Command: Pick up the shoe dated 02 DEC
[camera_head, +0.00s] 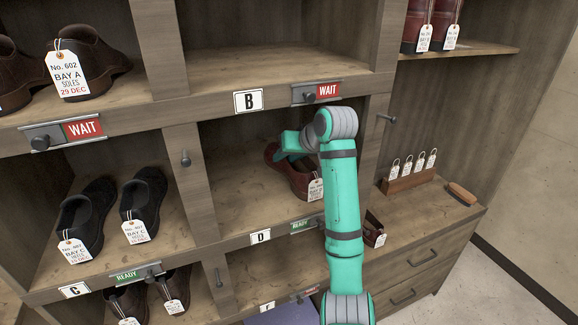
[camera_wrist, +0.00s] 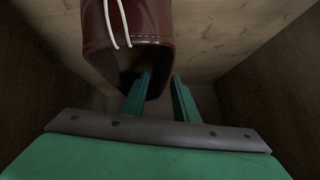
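A dark red shoe (camera_head: 299,182) sits in compartment D, partly hidden by my arm. It carries a white tag (camera_head: 316,189) whose date is too small to read. My gripper (camera_head: 284,146) is inside that compartment, at the shoe. In the wrist view the shoe (camera_wrist: 150,22) fills the top, with its white tag string. The two green fingers of my gripper (camera_wrist: 161,84) are apart. The left finger overlaps the dark shoe opening and the right one is just beside the shoe's edge. I cannot tell whether they touch it.
Wooden dividers and shelf edges surround compartment D. Two black shoes (camera_head: 143,200) stand in the left compartment. A brown shoe (camera_head: 98,60) above is tagged 29 DEC. A tag rack (camera_head: 408,180) and a wooden-handled tool (camera_head: 462,193) lie on the right counter. The compartment above is empty.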

